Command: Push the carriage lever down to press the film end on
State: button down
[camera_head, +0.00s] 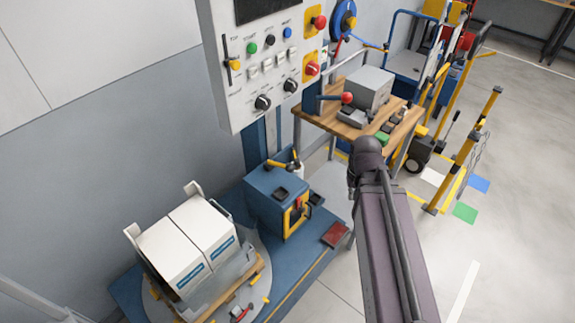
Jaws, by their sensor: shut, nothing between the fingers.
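The film wrapping machine has a blue carriage box (272,196) low on the mast, with a yellow-framed front. A yellow and black handle (281,163) lies across its top. A lever with a red knob (347,98) sticks out about level to the right of the mast; I cannot tell which of the two is the carriage lever. The film end cannot be made out. My arm (395,240) reaches up from the lower right to a dark joint right of the carriage. My gripper is not visible, and I see nothing touching either handle.
White cartons (188,245) stand on a pallet on the round turntable (150,275) at lower left. A control panel (265,65) hangs above the carriage. A wooden bench (345,125) with a grey box stands behind. Yellow posts (465,150) stand at right; floor beyond is mostly clear.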

jog(key=w+a+f+n+t+b, duration=0.1)
jog(key=w+a+n, duration=0.3)
jog(key=w+a, duration=0.3)
jog(key=w+a+n+t+b, duration=0.15)
jog(key=w+a+n, duration=0.35)
jog(key=w, duration=0.5)
jog(key=n+t+y, duration=0.2)
jog(key=n, duration=0.5)
send_over(280, 165)
jog(key=shift+w+a+f, duration=0.1)
jog(key=shift+w+f, duration=0.1)
jog(key=shift+w, duration=0.25)
jog(key=shift+f+b, duration=0.15)
jog(key=shift+b, duration=0.25)
jog(key=d+f+b, duration=0.1)
jog(key=f+b, duration=0.1)
jog(key=s+f+b, duration=0.1)
jog(key=f+b, duration=0.2)
jog(key=s+d+f+b, duration=0.1)
jog(key=f+b, duration=0.1)
jog(key=shift+s+d+f+b, duration=0.1)
jog(key=shift+d+f+b, duration=0.25)
jog(key=shift+f+b, duration=0.05)
jog(key=shift+f, duration=0.15)
jog(key=shift+d+f+b, duration=0.15)
jog(key=shift+f+b, duration=0.1)
jog(key=shift+b, duration=0.15)
